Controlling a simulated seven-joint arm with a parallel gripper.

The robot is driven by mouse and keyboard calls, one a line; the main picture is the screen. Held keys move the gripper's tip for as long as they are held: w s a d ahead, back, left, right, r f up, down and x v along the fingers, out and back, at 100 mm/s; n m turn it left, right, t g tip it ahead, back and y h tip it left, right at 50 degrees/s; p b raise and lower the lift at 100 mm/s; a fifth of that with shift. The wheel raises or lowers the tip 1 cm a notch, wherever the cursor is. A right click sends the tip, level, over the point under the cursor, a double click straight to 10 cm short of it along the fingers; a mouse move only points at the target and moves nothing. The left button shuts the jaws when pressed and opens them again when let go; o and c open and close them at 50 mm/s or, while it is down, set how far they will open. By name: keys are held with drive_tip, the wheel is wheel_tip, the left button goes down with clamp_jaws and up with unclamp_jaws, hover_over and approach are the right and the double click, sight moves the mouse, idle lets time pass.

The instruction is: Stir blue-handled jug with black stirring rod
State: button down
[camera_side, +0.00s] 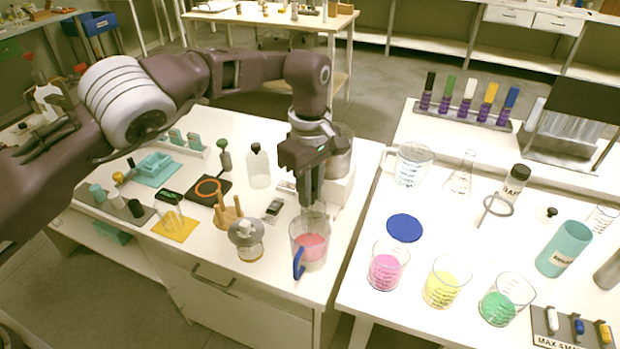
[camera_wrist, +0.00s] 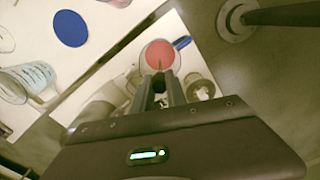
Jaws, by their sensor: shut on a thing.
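The blue-handled jug (camera_side: 311,248) is clear glass with pink-red liquid in it, upright near the front right corner of the left table. Its handle faces front left. In the wrist view the jug (camera_wrist: 158,52) lies straight ahead of the fingertips, handle at its right. My gripper (camera_side: 307,203) points down right above the jug's mouth. In the wrist view my gripper (camera_wrist: 163,82) is shut on the black stirring rod (camera_wrist: 160,66), of which only a thin short piece shows over the red liquid. How deep its tip reaches is unclear.
A glass flask (camera_side: 245,240) stands left of the jug, near a wooden stand (camera_side: 227,212) and a white bottle (camera_side: 258,167). Across a gap, the right table holds beakers of pink (camera_side: 386,268), yellow (camera_side: 444,287) and green (camera_side: 498,307) liquid and a blue disc (camera_side: 405,228).

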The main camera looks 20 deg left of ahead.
drive_tip(key=shift+f, duration=3.45)
